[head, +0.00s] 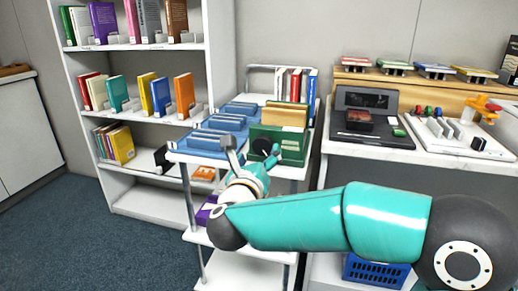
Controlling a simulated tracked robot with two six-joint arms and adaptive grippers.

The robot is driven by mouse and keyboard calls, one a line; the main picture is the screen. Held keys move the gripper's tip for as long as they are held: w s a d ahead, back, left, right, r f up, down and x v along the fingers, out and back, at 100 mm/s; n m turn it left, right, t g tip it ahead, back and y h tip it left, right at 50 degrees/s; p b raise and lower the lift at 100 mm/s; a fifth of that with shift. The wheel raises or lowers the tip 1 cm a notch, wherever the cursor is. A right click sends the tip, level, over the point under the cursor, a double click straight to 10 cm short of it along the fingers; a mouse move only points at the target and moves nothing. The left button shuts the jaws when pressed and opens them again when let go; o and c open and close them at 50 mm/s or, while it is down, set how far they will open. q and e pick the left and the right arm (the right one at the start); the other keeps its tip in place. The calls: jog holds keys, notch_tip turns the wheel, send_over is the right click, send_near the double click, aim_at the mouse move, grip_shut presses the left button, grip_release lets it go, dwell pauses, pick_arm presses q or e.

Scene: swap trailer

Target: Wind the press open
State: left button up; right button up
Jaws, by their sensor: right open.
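My left gripper is not in view.
The trolley holds blue trays (222,122), a green box (290,145) and upright books (290,84). A dark open case (375,120) sits on the counter beside the press. A bookshelf (150,48) stands at the left. Blue carpet (60,225) is clear.

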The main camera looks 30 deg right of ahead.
aim_at(262, 148)
jog(key=x, duration=0.5)
jog(key=shift+w, duration=0.1)
